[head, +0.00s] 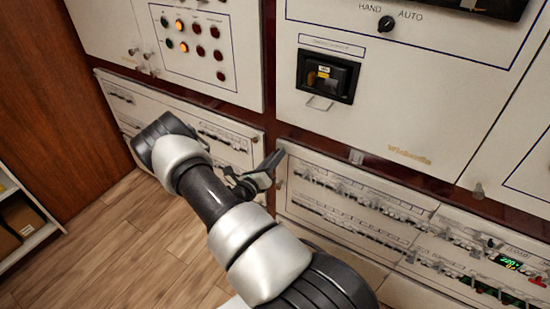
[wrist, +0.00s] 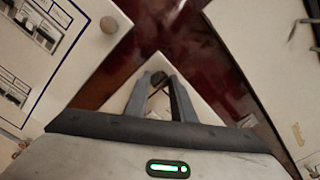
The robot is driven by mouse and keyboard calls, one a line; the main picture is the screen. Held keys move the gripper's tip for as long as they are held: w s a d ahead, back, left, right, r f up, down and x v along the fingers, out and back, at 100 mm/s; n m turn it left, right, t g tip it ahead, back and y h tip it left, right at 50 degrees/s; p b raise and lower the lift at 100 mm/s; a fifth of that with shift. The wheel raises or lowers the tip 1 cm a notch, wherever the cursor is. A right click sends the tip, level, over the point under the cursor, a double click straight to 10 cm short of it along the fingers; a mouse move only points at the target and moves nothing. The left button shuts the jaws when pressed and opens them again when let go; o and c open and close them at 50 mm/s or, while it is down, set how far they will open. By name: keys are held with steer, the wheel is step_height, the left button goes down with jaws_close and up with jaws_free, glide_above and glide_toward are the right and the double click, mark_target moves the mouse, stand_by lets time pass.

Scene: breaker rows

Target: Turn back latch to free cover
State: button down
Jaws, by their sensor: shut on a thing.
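My gripper (head: 272,162) is at the top left corner of the lower right breaker cover (head: 330,208), beside the gap between the two lower covers. The latch is in front of a pale panel corner (wrist: 122,92). The fingers hide most of the latch, so I cannot tell which way it is turned. In the head view it is hidden behind the gripper.
Another lower breaker cover (head: 120,100) is to the left. Upper panels carry lamps (head: 182,46) and a dark window unit (head: 328,76). Other small latches sit along the edges, one at the top edge (head: 356,156). Open wooden floor (head: 130,245) lies at the lower left.

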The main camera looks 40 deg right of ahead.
steer(key=shift+m, duration=0.3)
steer(key=shift+s+m+b, duration=0.1)
steer(key=shift+m+b, duration=1.3)
steer(key=shift+m, duration=7.2)
steer(key=c, duration=1.5)
jaws_free()
steer(key=v, duration=1.7)
steer(key=shift+s+a, duration=0.1)
steer(key=shift+a, duration=0.1)
